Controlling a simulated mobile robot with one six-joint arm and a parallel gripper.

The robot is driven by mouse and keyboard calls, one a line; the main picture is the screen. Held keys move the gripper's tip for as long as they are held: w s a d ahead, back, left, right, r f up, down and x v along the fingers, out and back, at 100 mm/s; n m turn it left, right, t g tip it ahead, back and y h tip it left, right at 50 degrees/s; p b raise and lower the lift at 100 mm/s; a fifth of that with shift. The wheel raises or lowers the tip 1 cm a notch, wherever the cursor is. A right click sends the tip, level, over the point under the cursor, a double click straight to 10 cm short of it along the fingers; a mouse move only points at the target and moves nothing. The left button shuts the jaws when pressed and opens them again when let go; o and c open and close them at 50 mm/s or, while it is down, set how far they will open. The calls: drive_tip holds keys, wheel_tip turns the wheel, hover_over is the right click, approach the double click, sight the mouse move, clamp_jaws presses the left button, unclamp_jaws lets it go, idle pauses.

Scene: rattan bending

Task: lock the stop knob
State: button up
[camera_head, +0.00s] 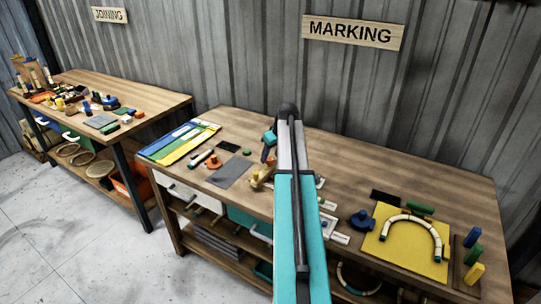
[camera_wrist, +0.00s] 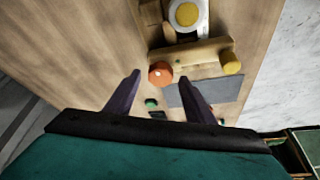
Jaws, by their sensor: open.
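An orange round knob (camera_wrist: 160,73) shows in the wrist view beside a wooden block (camera_wrist: 200,50). A yellow knob (camera_wrist: 231,63) sits at the block's right end. No label tells which of them is the stop knob. My gripper (camera_wrist: 160,77) is open, with its dark fingertips on either side of the orange knob in the picture. I see no contact, and the height gap cannot be told. In the head view an orange piece (camera_head: 214,161) lies near a grey mat (camera_head: 231,173); my arm hides part of the bench there.
The grey mat (camera_wrist: 212,92) and a small green knob (camera_wrist: 151,103) lie near the fingers. A white piece with a yellow disc (camera_wrist: 186,14) is beyond the block. On the right, a yellow board (camera_head: 405,250) bears a bent rattan arch (camera_head: 410,220). Coloured sheets (camera_head: 180,140) lie at left.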

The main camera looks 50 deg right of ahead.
drive_tip(key=shift+w+f, duration=0.2)
drive_tip(key=shift+f, duration=0.25)
drive_tip(key=c, duration=1.1)
drive_tip(key=shift+o, duration=0.2)
